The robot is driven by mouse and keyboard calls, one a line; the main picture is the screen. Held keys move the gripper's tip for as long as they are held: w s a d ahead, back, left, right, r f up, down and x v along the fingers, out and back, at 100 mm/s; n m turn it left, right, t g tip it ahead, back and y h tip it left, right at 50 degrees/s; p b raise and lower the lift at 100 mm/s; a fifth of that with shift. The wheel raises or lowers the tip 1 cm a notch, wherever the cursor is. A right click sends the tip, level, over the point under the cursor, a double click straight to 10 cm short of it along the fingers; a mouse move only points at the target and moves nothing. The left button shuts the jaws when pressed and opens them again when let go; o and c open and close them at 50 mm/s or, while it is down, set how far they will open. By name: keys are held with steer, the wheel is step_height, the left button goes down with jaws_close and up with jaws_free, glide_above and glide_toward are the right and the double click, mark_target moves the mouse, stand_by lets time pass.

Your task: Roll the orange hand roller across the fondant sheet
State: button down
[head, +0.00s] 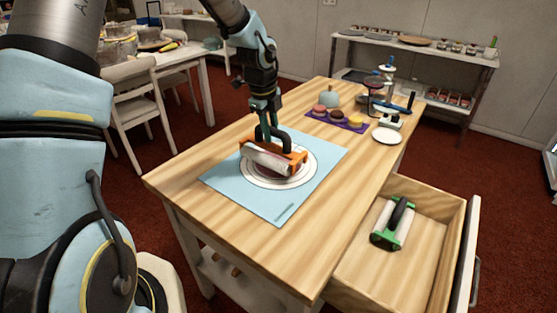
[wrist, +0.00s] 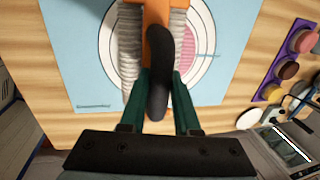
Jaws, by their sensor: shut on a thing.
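The orange hand roller (head: 266,160) has a pale cylinder, an orange frame and a black handle. My gripper (head: 266,119) is shut on its black handle from above. In the wrist view the black handle (wrist: 160,75) lies between the green fingers of my gripper (wrist: 161,105). The roller is over the round fondant area, on or just above it; I cannot tell which. A pinkish disc, apparently the fondant sheet (wrist: 129,47), shows partly under the roller, inside white rings on a light blue mat (head: 232,186). The roller hides much of it.
An open drawer (head: 345,268) at the lower right holds a green hand roller (head: 393,223). A purple tray (head: 337,121) with several small cakes, a white plate (head: 387,136) and tools stand toward the table's far end. The near left tabletop is clear.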

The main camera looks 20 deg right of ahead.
steer(key=shift+r+p, duration=1.3)
steer(key=shift+r, duration=0.4)
steer(key=shift+f, duration=0.1)
